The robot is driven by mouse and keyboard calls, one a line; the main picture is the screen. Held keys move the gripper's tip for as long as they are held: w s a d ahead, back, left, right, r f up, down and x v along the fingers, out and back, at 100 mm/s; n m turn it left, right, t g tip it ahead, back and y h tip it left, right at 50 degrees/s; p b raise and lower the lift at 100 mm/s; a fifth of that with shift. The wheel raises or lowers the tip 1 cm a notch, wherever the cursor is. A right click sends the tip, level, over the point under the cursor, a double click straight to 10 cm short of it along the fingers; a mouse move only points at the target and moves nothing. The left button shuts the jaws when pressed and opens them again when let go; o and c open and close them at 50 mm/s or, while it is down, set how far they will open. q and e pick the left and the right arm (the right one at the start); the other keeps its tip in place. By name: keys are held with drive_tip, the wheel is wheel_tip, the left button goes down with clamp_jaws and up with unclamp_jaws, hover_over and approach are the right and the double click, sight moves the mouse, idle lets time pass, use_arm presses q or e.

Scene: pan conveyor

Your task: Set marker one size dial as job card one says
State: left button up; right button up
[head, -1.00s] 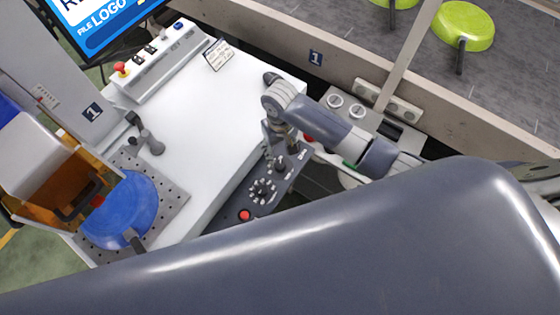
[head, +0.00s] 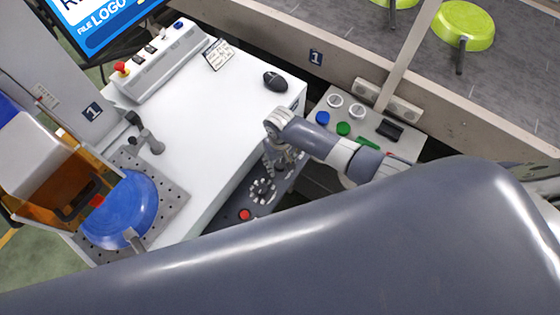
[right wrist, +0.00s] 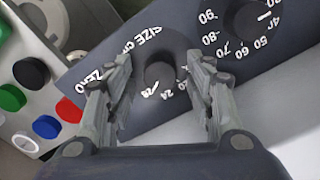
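The dark control panel of marker one (head: 225,215) runs along the front side of the white table. In the right wrist view the size dial (right wrist: 160,75) is a dark round knob under the printed words "SIZE CM", with 28 and 24 legible beside it. My right gripper (right wrist: 160,92) is open, with one finger on each side of this knob; whether they touch it I cannot tell. In the head view my right gripper (head: 281,163) covers this dial. A small printed card (head: 219,55) lies on the table, its text too small to read. My left gripper is not in view.
A second dial (right wrist: 258,22) with larger numbers is close beside. A red button (head: 244,215) sits at the panel's near end. A box of coloured buttons (head: 357,125) stands right of my gripper. A blue pan (head: 122,207) and a mouse (head: 275,82) are on the table.

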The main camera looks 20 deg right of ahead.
drive_tip(key=c, duration=0.9)
drive_tip(key=shift+o, duration=0.3)
drive_tip(key=shift+n, duration=0.3)
drive_tip(key=n+p, duration=0.1)
drive_tip(key=n, duration=0.1)
drive_tip(key=shift+r+n, duration=0.1)
drive_tip(key=shift+n, duration=0.2)
drive_tip(key=shift+n+p, duration=0.4)
drive_tip(key=shift+n, duration=1.9)
drive_tip(key=o, duration=1.1)
drive_tip(key=shift+c, duration=0.2)
